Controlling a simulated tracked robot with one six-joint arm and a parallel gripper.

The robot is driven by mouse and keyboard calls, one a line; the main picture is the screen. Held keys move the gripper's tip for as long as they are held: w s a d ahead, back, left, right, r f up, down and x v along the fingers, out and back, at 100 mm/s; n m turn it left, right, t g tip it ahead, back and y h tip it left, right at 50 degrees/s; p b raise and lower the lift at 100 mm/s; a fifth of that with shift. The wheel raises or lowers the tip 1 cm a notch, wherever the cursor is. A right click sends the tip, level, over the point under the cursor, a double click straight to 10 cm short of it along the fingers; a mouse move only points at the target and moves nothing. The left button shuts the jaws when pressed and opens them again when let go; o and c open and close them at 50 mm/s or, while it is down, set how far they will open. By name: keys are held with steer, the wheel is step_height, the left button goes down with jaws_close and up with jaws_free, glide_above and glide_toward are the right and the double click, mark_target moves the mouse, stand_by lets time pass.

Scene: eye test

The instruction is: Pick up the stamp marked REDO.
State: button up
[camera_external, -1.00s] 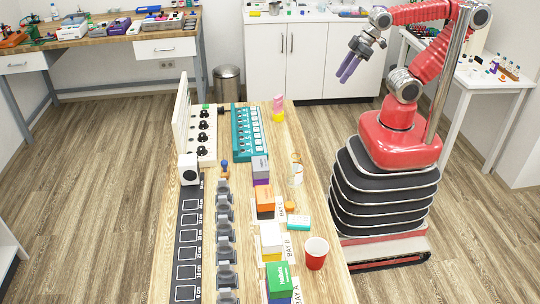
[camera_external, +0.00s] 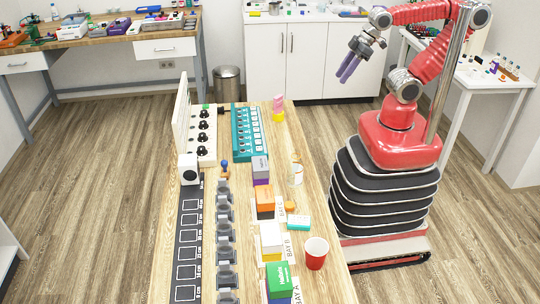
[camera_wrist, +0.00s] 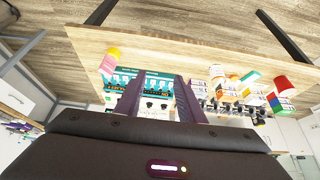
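No marking reading REDO is legible in either view, so I cannot tell which thing is the stamp. A teal rack (camera_external: 262,140) with rows of small light pieces stands on the wooden table; it also shows between my fingers in the wrist view (camera_wrist: 122,72). A small blue-topped piece (camera_external: 224,168) stands left of the table's middle. A pink and yellow piece (camera_external: 278,105) stands at the far end, and in the wrist view (camera_wrist: 110,62). My gripper (camera_external: 347,72) is raised right of the table, its purple fingers apart and empty; they also show in the wrist view (camera_wrist: 158,84).
A white panel with black knobs (camera_external: 204,140) stands left of the rack. Coloured blocks (camera_external: 279,275), a row of grey holders (camera_external: 226,254) and a red cup (camera_external: 316,252) occupy the near half. A bin (camera_external: 228,85) stands on the floor behind.

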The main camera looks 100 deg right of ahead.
steer(key=shift+o, duration=0.2)
steer(key=shift+o, duration=1.1)
steer(key=shift+a, duration=0.1)
